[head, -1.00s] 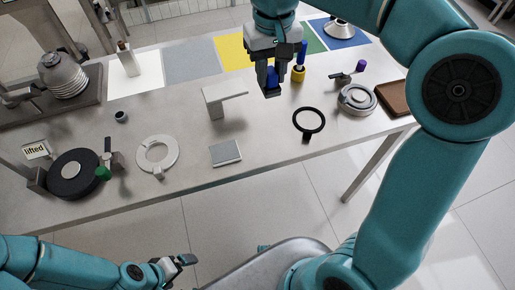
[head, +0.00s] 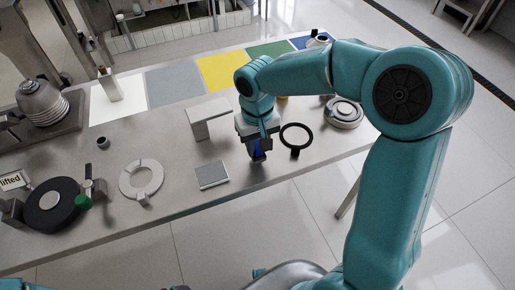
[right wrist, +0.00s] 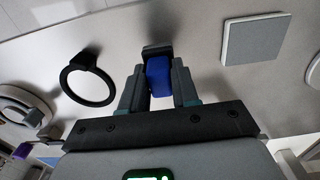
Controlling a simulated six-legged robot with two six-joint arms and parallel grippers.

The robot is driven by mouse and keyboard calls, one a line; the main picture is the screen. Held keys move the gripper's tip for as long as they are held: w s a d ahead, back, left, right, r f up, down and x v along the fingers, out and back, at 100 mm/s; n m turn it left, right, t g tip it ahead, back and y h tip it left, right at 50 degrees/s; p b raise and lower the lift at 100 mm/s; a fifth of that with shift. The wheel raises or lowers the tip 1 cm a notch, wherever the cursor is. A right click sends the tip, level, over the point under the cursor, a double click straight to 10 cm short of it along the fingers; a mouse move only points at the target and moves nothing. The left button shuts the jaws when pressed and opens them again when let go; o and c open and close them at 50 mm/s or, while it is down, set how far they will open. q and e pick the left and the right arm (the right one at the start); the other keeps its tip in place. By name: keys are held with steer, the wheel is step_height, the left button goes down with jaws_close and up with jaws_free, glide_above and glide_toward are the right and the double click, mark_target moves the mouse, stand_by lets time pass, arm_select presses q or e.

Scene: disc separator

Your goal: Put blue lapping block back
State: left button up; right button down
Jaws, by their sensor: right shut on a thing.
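My right gripper (head: 257,154) is shut on the blue lapping block (head: 258,146), near the front of the table between a flat grey plate and a black ring. The right wrist view shows the blue block (right wrist: 159,77) between the two fingers (right wrist: 158,88), with a dark piece at its far end. Whether the block touches the table is hard to tell. A blue mat (head: 301,42) lies at the table's back right, partly behind my right arm. Only a sliver of my left arm shows at the bottom edge; its fingers are not visible.
The grey plate (head: 212,174) lies left of my right gripper and the black ring (head: 296,137) right of it. A pale angled stand (head: 207,117) stands behind. A white ring (head: 141,180) and round metal part (head: 343,112) lie farther out. The table (head: 180,210) is bare at front.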

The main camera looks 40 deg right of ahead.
mark_target(258, 144)
step_height(258, 144, down, 2)
steer(key=shift+w+d+f, duration=0.1)
steer(key=shift+d+f, duration=0.05)
steer(key=shift+f, duration=0.1)
steer(key=c, duration=0.8)
jaws_free()
steer(key=shift+c, duration=0.2)
step_height(258, 144, up, 12)
steer(key=shift+r+p, duration=0.2)
steer(key=shift+p, duration=0.2)
